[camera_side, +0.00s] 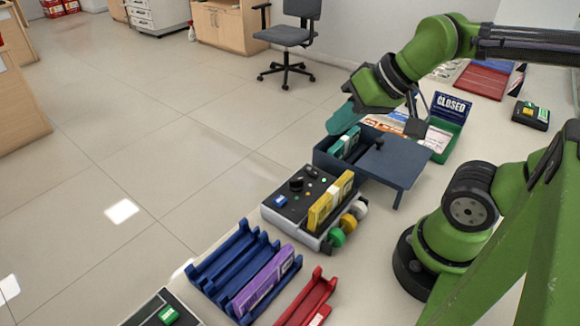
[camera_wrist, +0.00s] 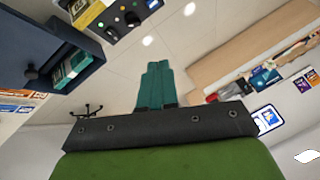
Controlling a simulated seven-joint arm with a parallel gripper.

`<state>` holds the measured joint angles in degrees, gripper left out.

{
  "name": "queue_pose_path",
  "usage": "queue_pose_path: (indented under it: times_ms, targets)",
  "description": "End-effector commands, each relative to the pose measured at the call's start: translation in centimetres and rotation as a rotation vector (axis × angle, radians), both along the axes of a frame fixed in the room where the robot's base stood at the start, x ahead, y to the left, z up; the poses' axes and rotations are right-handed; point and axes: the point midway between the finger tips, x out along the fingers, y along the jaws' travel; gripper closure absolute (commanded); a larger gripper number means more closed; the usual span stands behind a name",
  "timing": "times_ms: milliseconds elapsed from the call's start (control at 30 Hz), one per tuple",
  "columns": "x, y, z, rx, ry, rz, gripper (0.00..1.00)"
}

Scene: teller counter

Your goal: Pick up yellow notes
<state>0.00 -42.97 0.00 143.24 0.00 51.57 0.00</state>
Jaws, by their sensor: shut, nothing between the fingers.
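The yellow notes (camera_side: 331,201) stand as an upright bundle on the right part of a grey machine with a dark top (camera_side: 290,196). They also show at the top left of the wrist view (camera_wrist: 92,13), partly cut off by the frame edge. My gripper (camera_side: 343,118) has teal fingers and is raised above the dark blue box, beyond the yellow notes and apart from them. In the wrist view the fingers (camera_wrist: 155,86) are closed together with nothing between them.
A dark blue box (camera_side: 330,158) holds teal notes (camera_side: 345,143) close below my gripper. A blue rack (camera_side: 225,262) with purple notes (camera_side: 265,283) and a red rack (camera_side: 308,297) stand nearer. A "CLOSED" sign (camera_side: 451,106) stands behind.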

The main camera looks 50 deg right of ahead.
Motion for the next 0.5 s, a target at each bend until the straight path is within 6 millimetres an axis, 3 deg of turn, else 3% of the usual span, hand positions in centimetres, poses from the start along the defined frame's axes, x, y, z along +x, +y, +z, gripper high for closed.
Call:
queue_pose_path:
  times_ms: [100, 400, 500]
  targets:
    - [0.00, 0.00, 0.00, 0.000, 0.000, 0.000, 1.00]
    - [0.00, 0.00, 0.00, 0.000, 0.000, 0.000, 0.54]
    - [0.00, 0.00, 0.00, 0.000, 0.000, 0.000, 0.51]
